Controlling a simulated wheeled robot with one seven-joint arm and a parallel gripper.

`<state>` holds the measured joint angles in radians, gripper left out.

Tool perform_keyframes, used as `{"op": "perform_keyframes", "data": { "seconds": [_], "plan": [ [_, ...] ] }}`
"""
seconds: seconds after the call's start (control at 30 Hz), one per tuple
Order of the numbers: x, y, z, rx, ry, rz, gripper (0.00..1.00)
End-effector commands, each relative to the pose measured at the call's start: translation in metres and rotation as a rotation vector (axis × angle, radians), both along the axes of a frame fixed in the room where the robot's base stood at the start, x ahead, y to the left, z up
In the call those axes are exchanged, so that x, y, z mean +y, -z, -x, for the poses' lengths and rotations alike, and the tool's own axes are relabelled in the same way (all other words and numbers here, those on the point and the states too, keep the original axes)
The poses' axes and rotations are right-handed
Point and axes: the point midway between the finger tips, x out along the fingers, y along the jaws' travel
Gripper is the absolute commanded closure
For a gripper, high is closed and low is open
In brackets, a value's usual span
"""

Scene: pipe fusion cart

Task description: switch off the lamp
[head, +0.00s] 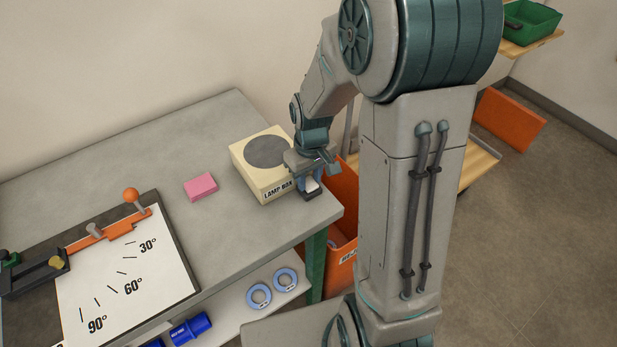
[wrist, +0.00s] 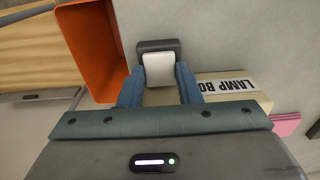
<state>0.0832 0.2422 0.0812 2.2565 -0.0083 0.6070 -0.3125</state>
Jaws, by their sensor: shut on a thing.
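The lamp box (head: 249,160) is a cream box with a dark grey round top, at the right end of the table. Its label also shows in the wrist view (wrist: 228,86). Beside its front right corner is a small white switch piece (wrist: 159,71) with a dark base (wrist: 158,46). My gripper (head: 311,181) is low at this corner, and its blue fingers show in the wrist view (wrist: 160,88), one on each side of the white piece. They are shut on it. The fingers and the box hide part of the switch.
A pink block (head: 201,187) lies left of the lamp box. An angle board (head: 130,270) with an orange arm (head: 110,232) is at the table's left. An orange bin (head: 341,232) stands below the table's right edge. Blue rings (head: 259,296) lie on the lower shelf.

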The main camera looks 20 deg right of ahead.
Motion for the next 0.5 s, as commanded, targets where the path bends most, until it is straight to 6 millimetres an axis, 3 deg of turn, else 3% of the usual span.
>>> {"op": "perform_keyframes", "data": {
  "seconds": [0.47, 0.5],
  "plan": [
    [-0.0002, -0.0004, 0.0019, -0.081, -0.001, -0.024, 0.92],
    [-0.0002, -0.0004, 0.0019, -0.081, -0.001, -0.024, 0.64]
  ]
}}
